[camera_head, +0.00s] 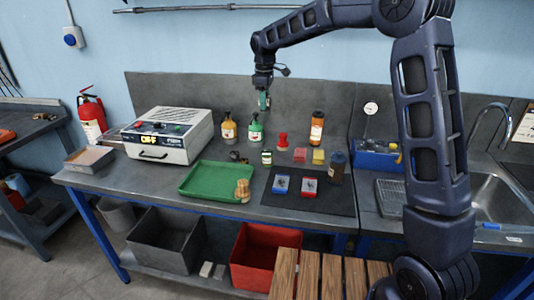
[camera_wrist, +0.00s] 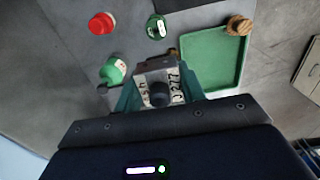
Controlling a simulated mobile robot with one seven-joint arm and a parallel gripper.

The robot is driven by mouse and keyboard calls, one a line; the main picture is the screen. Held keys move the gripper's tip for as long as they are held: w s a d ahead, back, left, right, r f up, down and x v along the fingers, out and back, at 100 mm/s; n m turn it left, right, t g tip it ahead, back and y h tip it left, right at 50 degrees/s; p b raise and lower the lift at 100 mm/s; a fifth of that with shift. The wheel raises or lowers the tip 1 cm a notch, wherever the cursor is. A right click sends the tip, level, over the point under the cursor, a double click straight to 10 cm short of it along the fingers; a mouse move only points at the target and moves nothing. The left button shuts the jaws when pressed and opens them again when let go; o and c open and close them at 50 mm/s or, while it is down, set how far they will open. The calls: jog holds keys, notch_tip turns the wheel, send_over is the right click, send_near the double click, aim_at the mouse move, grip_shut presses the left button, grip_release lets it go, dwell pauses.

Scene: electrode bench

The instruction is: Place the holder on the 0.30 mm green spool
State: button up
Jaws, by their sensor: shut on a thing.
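My gripper (camera_head: 264,100) hangs above the back middle of the bench, behind the green tray. In the wrist view its teal fingers (camera_wrist: 157,95) are shut on a pale grey block (camera_wrist: 150,72) with black printed characters and a dark round knob. This is probably the holder; in the head view it is too small to make out. A small round green thing with a pale label (camera_wrist: 156,28), perhaps the green spool, stands on the bench; it also shows in the head view (camera_head: 266,158). Its size marking is not readable. The held block is apart from it.
A red piece (camera_head: 282,141) and small coloured boxes stand right. A grey instrument (camera_head: 165,135) stands left.

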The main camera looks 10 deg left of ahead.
jog(key=shift+w+d+r, duration=0.1)
jog(key=shift+w+d, duration=0.2)
jog(key=shift+d, duration=0.05)
jog(key=shift+w+d+f, duration=0.1)
jog(key=shift+f, duration=0.15)
notch_tip(320, 180, down, 19)
jog(key=shift+f, duration=0.15)
jog(key=o, duration=1.2)
jog(key=shift+f, duration=0.1)
notch_tip(320, 180, up, 12)
